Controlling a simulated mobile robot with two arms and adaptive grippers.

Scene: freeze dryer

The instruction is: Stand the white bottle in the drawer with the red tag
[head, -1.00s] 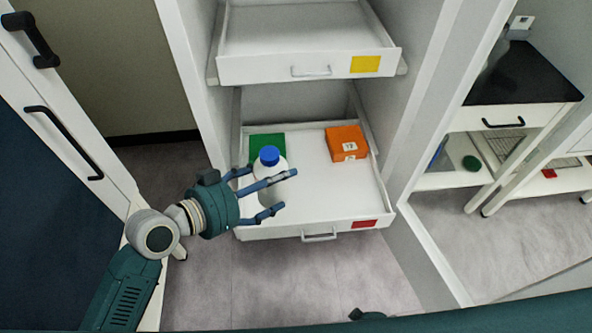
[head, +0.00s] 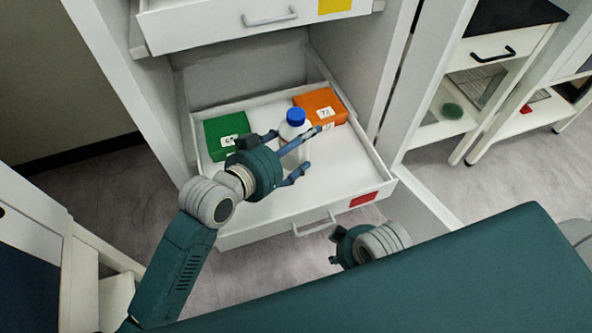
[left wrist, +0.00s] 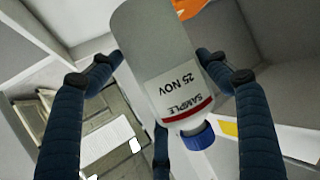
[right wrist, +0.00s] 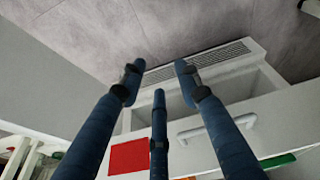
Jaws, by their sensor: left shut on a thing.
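The white bottle (head: 293,130) with a blue cap is upright over the floor of the lower, open drawer (head: 250,231). I cannot tell whether its base touches the floor. The drawer front bears a red tag (head: 363,199). My left gripper (head: 304,155) is shut on the bottle, with its fingers around the body. In the left wrist view the bottle (left wrist: 158,60) shows its label, "SAMPLE 25 NOV", between the fingers. My right gripper (right wrist: 160,75) is open and empty, low in front of the drawer. The red tag also shows in the right wrist view (right wrist: 129,155).
A green box (head: 226,133) lies at the drawer's back left and an orange box (head: 322,107) at its back right, close to the bottle. An upper drawer (head: 210,25) with a yellow tag (head: 334,5) overhangs the back. The drawer's front right floor is clear.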

